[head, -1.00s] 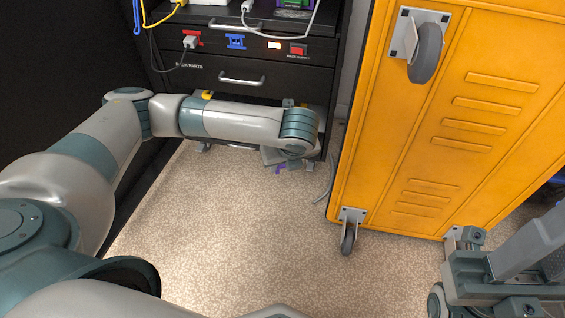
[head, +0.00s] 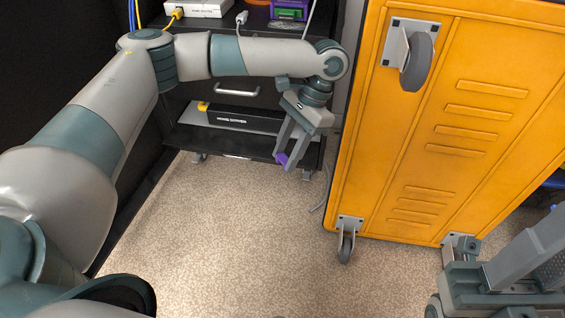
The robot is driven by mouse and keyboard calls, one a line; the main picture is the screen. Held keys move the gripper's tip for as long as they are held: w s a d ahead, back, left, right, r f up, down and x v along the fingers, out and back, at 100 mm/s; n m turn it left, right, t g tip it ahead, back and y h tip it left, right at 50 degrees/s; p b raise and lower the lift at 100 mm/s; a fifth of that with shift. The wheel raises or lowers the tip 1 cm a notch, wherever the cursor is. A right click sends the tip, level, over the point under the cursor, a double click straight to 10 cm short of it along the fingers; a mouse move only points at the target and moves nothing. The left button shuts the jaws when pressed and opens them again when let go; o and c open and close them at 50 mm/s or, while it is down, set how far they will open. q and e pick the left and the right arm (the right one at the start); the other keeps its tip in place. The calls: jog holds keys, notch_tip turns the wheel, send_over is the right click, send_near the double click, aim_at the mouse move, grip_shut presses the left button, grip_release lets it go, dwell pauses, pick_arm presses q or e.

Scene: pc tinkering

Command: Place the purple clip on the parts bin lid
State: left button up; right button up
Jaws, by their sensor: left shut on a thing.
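My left gripper (head: 287,162) hangs fingers-down in front of the black rack, near its lower right corner. It is shut on the small purple clip (head: 281,158), which shows at the fingertips, partly covered by them. I cannot make out a parts bin lid in this view. My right gripper (head: 515,255) is at the lower right edge, partly cut off, and its jaw state is unclear.
The black rack holds a home server unit (head: 242,118) on its low shelf (head: 225,142). A yellow wheeled cabinet (head: 440,120) stands close on the right. A grey cable (head: 324,193) lies between them. The speckled floor (head: 220,240) in front is clear.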

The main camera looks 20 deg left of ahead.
pick_arm(q)
jog(key=r+n+h, duration=0.1)
jog(key=n, duration=0.1)
jog(key=d+r+n, duration=0.1)
jog(key=r+n, duration=0.1)
jog(key=r+n+h, duration=0.1)
jog(key=r+n, duration=0.1)
jog(key=shift+w+d+r+n+g+h, duration=0.1)
jog(key=shift+d+r+n+g+h, duration=0.2)
jog(key=shift+g, duration=0.1)
jog(key=shift+f, duration=0.1)
